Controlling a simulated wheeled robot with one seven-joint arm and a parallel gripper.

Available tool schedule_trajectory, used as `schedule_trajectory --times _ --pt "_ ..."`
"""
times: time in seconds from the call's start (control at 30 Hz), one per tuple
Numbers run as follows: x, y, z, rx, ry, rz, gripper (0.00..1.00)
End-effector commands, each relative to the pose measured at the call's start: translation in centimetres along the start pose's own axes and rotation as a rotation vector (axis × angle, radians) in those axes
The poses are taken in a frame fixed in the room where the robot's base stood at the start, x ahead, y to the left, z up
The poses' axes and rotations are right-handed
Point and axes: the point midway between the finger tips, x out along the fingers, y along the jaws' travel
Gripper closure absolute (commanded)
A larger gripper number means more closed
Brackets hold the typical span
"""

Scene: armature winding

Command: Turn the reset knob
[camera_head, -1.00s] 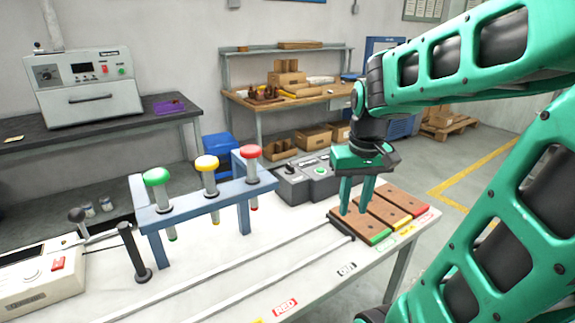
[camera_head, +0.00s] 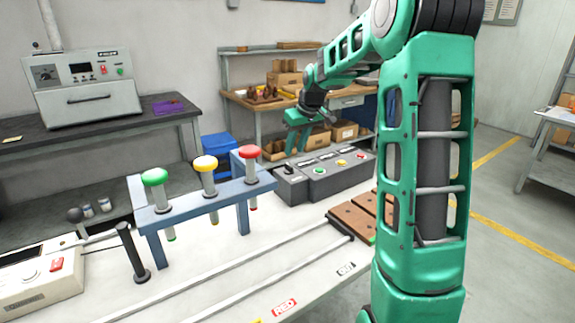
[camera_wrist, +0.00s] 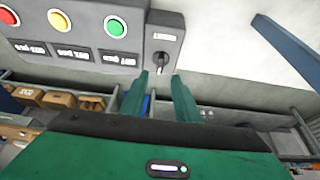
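The reset knob (camera_head: 289,170) is a small dark knob on the grey box at the left end of the control panel. In the wrist view the knob (camera_wrist: 161,58) is pale-edged, below an upside-down RESET label. My gripper (camera_head: 296,143) is above and behind the panel, fingers pointing down toward the knob. In the wrist view my gripper (camera_wrist: 159,75) is open, with a clear gap between its two green fingers. The knob lies just beyond the fingertips, in line with the gap. Contact is not visible.
The control panel (camera_head: 330,181) has green, yellow and red buttons right beside the knob box. A blue rack (camera_head: 205,200) with green, yellow and red-topped plungers stands to its left. Brown blocks (camera_head: 352,220) lie to the front right, partly hidden by my arm.

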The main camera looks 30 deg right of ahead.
Motion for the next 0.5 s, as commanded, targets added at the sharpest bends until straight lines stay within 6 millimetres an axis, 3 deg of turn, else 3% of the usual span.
schedule_trajectory --times 0.3,0.5 --pt "5.6 -0.1 0.2 0.001 -0.004 -0.002 0.71" --pt "7.5 0.0 0.1 0.001 -0.002 0.0 0.71"
